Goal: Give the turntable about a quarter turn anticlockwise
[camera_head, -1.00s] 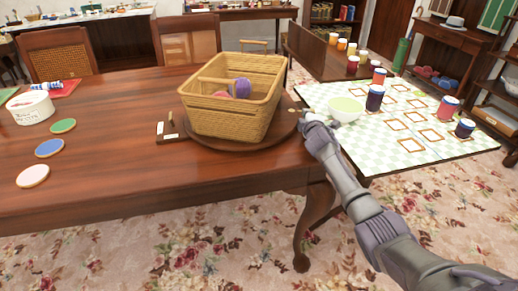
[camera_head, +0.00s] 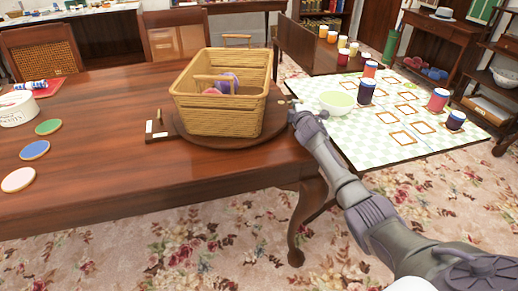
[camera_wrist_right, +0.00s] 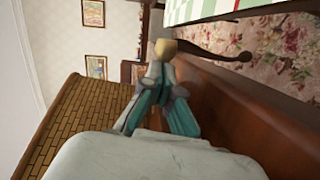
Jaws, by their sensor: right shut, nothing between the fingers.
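The round wooden turntable (camera_head: 274,135) lies on the table near its right end. A wicker basket (camera_head: 220,115) with a handle and purple and pink things inside stands on it. My right gripper (camera_head: 295,112) is shut and empty at the turntable's right rim, beside a small light knob (camera_head: 283,102). In the right wrist view a tan knob (camera_wrist_right: 166,48) shows right at the shut fingertips (camera_wrist_right: 165,80); I cannot tell whether they touch. My left gripper is not in view.
Coloured discs (camera_head: 35,150) and a white tub (camera_head: 17,108) lie further left on the table (camera_head: 110,185). A checked mat (camera_head: 380,135) with a bowl (camera_head: 337,102) and jars lies beyond my right arm.

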